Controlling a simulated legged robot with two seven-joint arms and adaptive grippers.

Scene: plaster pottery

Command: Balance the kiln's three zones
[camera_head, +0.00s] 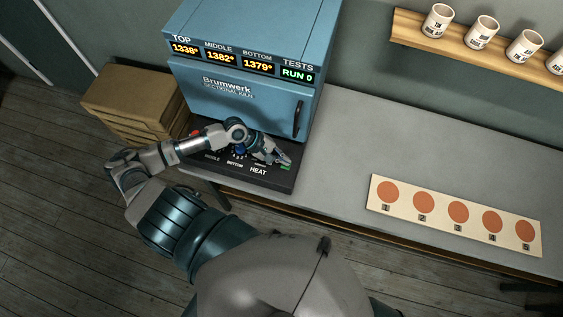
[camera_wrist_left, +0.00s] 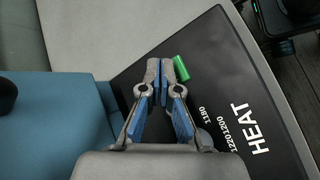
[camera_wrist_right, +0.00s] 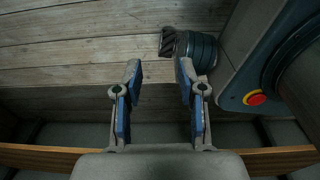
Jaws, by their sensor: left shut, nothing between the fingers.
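The blue kiln (camera_head: 245,95) stands on the bench with its door closed. Its displays (camera_head: 228,58) read TOP 1338°, MIDDLE 1382°, BOTTOM 1379° and TESTS RUN 0. A black control panel (camera_head: 270,181) lies in front, with MIDDLE, BOTTOM and HEAT labels readable; my left arm hides part of it. My left gripper (camera_head: 287,160) is shut and empty over the panel's right end. In the left wrist view its tips (camera_wrist_left: 160,68) are right beside a green control (camera_wrist_left: 181,69) near the HEAT scale; contact is unclear. My right gripper (camera_wrist_right: 158,75) is open and empty, away from the panel.
A card (camera_head: 450,208) with several numbered orange discs lies on the grey bench (camera_head: 350,150). White cups (camera_head: 437,22) stand on a wall shelf (camera_head: 465,51). Cardboard boxes (camera_head: 130,100) are left of the kiln. The bench between panel and card is clear.

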